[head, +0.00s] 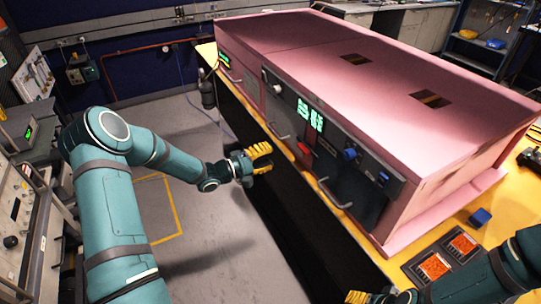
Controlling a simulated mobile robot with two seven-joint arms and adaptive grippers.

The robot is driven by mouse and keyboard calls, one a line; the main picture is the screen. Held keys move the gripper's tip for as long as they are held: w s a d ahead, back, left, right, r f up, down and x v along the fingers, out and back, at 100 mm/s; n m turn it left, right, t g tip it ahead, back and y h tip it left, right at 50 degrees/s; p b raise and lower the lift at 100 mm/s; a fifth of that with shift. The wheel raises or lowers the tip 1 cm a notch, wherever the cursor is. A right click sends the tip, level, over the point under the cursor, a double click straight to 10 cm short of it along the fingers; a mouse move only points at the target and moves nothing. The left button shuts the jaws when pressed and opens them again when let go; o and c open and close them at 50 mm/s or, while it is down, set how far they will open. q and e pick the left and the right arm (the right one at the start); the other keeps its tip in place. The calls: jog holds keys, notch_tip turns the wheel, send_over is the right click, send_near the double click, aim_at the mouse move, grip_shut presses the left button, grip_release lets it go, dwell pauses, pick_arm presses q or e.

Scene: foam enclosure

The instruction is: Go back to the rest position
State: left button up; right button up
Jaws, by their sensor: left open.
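My left arm reaches in from the left, and its yellow-fingered left gripper (262,158) is open. It is in front of the near side of the pink foam enclosure (330,50), close to the front panel's handles. I see nothing between its fingers. Whether it touches the panel I cannot tell. My right arm comes in at the lower right. Only part of its right gripper (356,297) shows at the bottom edge, with a yellow fingertip, so its opening is hidden.
The enclosure stands on a yellow bench (378,262). Its front has metal handles, a red part (304,149), a blue knob (349,154) and a green display (310,115). A blue block (480,217) and orange-topped panels (434,265) lie near my right arm. Grey floor (205,235) is open at left.

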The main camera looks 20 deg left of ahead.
dwell(0.3)
pick_arm(q)
jog(key=s+d+f+m+g+y+b, duration=0.1)
jog(key=s+d+f+g+y, duration=0.15)
jog(key=d+f, duration=0.4)
jog(key=s+d+f+m+g+y+b, duration=0.1)
jog(key=s+d+f+m+g+y, duration=0.15)
jog(key=d+f, duration=0.4)
jog(key=s+d+f+m+g+y, duration=0.1)
jog(key=s+d+f+m+g, duration=0.1)
jog(key=s, duration=0.8)
jog(key=s+d+f+m+g+y+b, duration=0.1)
jog(key=s+d+f+m+g, duration=0.2)
jog(key=s, duration=0.7)
notch_tip(320, 180, down, 3)
jog(key=shift+s+d+f+g, duration=0.1)
jog(key=shift+s+d+g, duration=0.2)
jog(key=shift+g, duration=0.8)
